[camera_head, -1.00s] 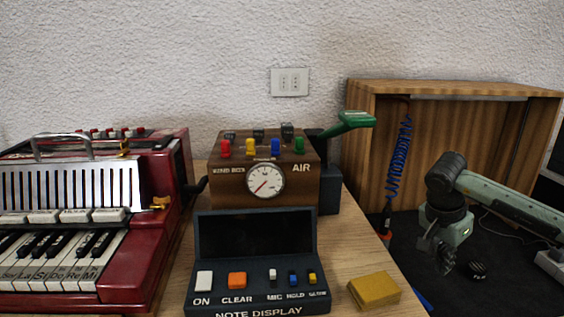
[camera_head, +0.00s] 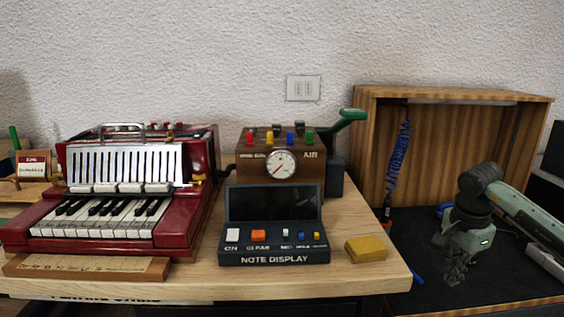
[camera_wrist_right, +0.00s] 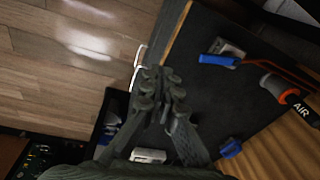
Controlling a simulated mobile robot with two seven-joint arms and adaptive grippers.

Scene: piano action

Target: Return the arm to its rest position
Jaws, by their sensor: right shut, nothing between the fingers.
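My right arm comes in from the right in the head view. Its gripper (camera_head: 456,272) points down over the black mat (camera_head: 495,285) in front of the wooden box (camera_head: 440,160), to the right of the table. The gripper is shut and holds nothing; its closed fingers also show in the right wrist view (camera_wrist_right: 158,88). It is apart from the table and the things on it. My left gripper is not in view.
A red accordion (camera_head: 190,215), a NOTE DISPLAY box (camera_head: 272,257), a wooden AIR box (camera_head: 310,178) and a yellow block (camera_head: 366,249) stand on the wooden table (camera_head: 345,290). Blue and orange tools (camera_wrist_right: 218,60) lie on the mat.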

